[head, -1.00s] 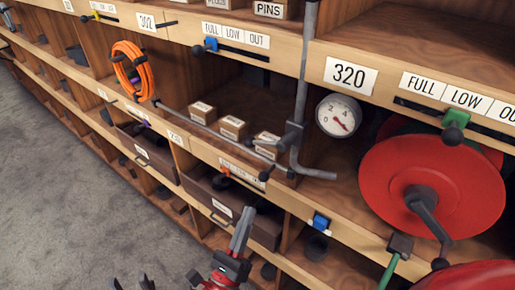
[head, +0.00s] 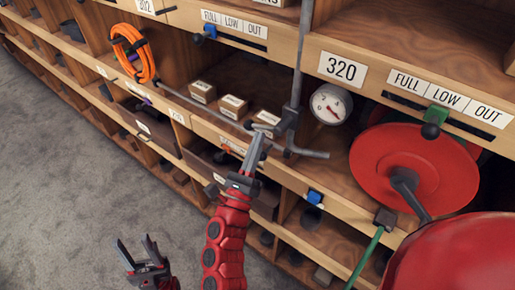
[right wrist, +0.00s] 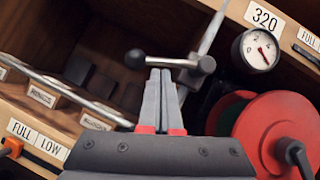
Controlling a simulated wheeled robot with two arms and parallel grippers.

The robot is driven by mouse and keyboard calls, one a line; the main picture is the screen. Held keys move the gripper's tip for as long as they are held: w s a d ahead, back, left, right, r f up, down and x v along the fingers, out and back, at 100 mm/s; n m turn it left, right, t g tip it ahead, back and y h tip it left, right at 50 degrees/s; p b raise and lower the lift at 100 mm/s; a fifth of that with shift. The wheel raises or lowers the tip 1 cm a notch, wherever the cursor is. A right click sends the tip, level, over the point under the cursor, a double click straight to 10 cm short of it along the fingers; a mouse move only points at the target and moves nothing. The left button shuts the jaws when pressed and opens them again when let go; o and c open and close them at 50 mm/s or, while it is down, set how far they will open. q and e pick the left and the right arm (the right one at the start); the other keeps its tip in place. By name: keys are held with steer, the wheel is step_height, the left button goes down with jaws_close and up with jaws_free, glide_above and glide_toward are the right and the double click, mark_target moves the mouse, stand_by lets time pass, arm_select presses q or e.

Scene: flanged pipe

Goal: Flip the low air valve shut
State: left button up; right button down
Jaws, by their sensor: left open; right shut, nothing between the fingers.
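A grey upright pipe (head: 299,62) carries a dark valve fitting (head: 287,121), with a slanting pipe to its left and a bent pipe end to its right. My right gripper (head: 258,143) is shut and empty, just below and left of the valve in the head view. Its tips (right wrist: 161,78) overlap the bar in the right wrist view; I cannot tell whether they touch. My left gripper (head: 138,252) is open, low over the floor, away from the shelf.
A pressure gauge (head: 330,104) and a red reel (head: 412,170) are right of the pipe. Small labelled boxes (head: 233,106) stand in the compartment to its left. An orange hose coil (head: 133,53) hangs further left. A red rounded object fills the lower right. The carpet at left is clear.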

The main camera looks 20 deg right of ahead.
stand_by(0.3)
steer(key=m+g+h+b, duration=0.1)
steer(key=m+b, duration=0.2)
steer(key=b, duration=0.1)
steer(key=w+r+m+g+h+b, duration=0.1)
steer(key=m+h+b, duration=0.1)
steer(key=b, duration=0.3)
steer(key=a+r+m+g+h+b, duration=0.1)
steer(key=m+g+h+b, duration=0.1)
steer(key=m+b, duration=0.1)
steer(key=shift+w+a+r+m+b, duration=0.1)
steer(key=shift+w+r+m+b, duration=0.15)
steer(key=shift+b, duration=0.45)
steer(key=shift+f, duration=0.1)
